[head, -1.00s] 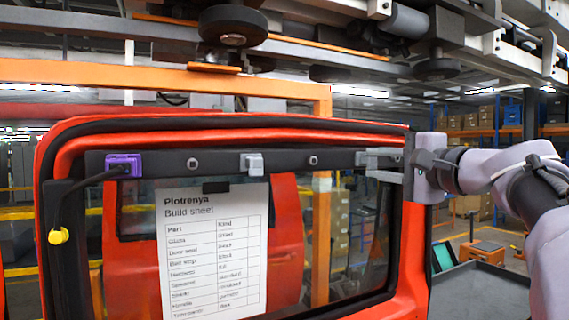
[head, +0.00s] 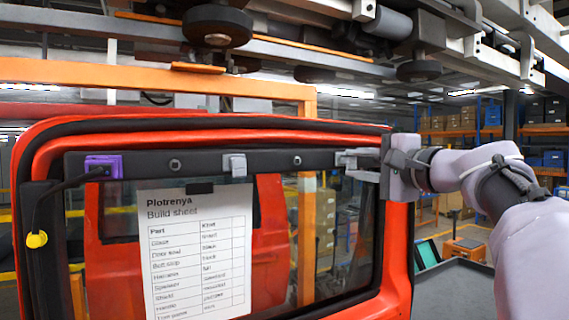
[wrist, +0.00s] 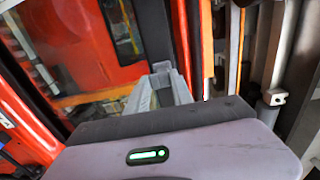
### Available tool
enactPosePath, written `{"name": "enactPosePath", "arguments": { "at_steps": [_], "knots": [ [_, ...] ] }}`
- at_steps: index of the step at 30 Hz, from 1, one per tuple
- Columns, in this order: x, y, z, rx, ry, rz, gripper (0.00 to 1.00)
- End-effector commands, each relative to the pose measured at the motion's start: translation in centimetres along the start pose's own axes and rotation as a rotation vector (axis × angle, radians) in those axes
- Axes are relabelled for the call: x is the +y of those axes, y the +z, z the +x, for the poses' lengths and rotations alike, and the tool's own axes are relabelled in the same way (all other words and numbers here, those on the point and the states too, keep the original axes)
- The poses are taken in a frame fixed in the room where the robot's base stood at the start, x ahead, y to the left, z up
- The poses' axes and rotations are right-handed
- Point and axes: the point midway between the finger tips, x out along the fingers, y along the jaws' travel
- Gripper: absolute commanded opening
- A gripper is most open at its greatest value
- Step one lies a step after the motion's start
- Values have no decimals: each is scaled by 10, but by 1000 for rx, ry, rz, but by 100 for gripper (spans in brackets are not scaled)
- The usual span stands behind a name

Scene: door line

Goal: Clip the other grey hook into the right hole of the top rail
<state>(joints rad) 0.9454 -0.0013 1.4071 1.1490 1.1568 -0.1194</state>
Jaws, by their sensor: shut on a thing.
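The dark top rail (head: 207,165) runs along the top of the orange-red door's window. One grey hook (head: 235,165) sits on the rail near its middle. A purple clip (head: 103,167) with a dark cable sits at the rail's left end. My gripper (head: 362,165) is at the rail's right end, shut on the other grey hook (head: 345,158). In the wrist view the grey fingers and the held hook (wrist: 158,90) overlap and are hard to tell apart. The right hole is not visible, and I cannot tell whether the held hook touches the rail.
A build sheet (head: 195,250) hangs in the window below the rail. A yellow knob (head: 36,239) is on the door's left side. An orange frame (head: 150,74) stands behind the door. Overhead conveyor wheels (head: 221,27) hang above. My arm fills the right side.

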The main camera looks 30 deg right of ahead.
Motion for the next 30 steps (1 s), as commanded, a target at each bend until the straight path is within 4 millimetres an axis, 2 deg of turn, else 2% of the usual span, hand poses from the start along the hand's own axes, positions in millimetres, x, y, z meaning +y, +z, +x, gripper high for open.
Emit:
{"name": "enactPosePath", "arguments": {
  "at_steps": [4, 5, 8, 17, 20, 23, 30],
  "knots": [
    [-1, 0, 0, -1, -2, -1, 0],
    [-1, 0, 0, -1, -2, -1, 33],
    [-1, 0, 0, -1, -2, 0, 53],
    [0, 0, -1, 0, -1, -1, 53],
    [1, 0, -11, 1, -2, -2, 53],
    [3, -1, -36, 5, -2, -3, 53],
    [4, -2, -118, 8, -1, -3, 53]
  ]
}}
